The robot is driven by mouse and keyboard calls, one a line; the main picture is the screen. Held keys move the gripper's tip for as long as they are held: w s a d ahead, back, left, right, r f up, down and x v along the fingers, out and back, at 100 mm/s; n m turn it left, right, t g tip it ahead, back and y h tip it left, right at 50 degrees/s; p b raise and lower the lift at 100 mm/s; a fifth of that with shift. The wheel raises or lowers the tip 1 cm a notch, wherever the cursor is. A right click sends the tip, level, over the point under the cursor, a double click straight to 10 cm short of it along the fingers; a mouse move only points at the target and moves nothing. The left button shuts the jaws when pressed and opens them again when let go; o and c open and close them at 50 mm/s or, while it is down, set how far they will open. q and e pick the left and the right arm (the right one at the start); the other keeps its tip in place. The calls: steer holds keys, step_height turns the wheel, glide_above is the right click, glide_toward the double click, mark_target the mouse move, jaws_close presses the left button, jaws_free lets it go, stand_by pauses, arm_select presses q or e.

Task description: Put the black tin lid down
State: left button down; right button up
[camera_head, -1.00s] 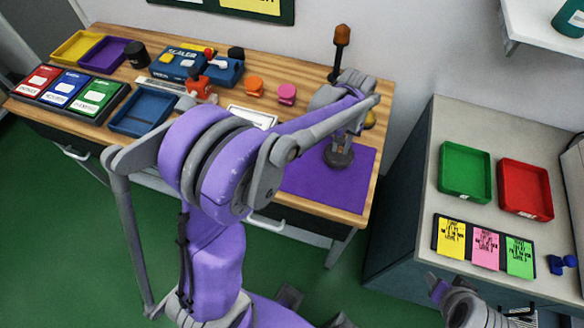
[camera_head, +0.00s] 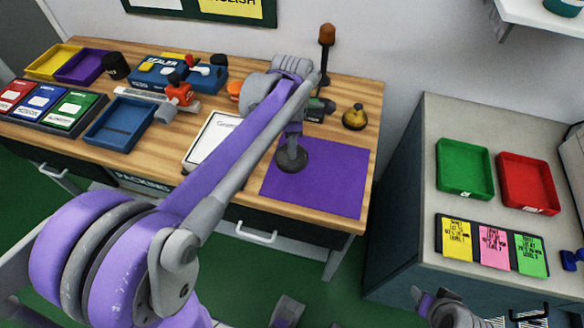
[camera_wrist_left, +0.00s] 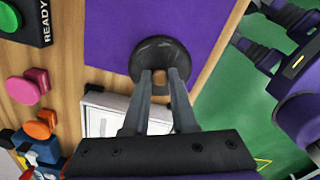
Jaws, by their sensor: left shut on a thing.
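My left gripper (camera_head: 293,143) is shut on the black tin lid (camera_head: 292,160), a dark round disc. The lid is over the upper left part of the purple mat (camera_head: 325,190) on the wooden bench. In the left wrist view the lid (camera_wrist_left: 160,50) sits at the fingertips of the left gripper (camera_wrist_left: 162,75) and overlaps the mat's edge. I cannot tell whether it touches the mat. Part of my right gripper (camera_head: 432,300) shows at the lower right, by the grey cabinet; its jaws are not clear.
A white framed sheet (camera_head: 202,140) lies left of the mat. A gold rounded object (camera_head: 355,117) and an orange-topped post (camera_head: 326,50) stand behind it. A blue tray (camera_head: 120,125) is further left. The mat's right and front parts are clear.

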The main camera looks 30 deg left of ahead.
arm_select(q)
step_height(320, 180, down, 8)
steer(key=shift+r+b, duration=0.25)
steer(key=shift+b, duration=0.1)
steer(key=shift+f, duration=0.15)
steer(key=c, duration=0.7)
jaws_free()
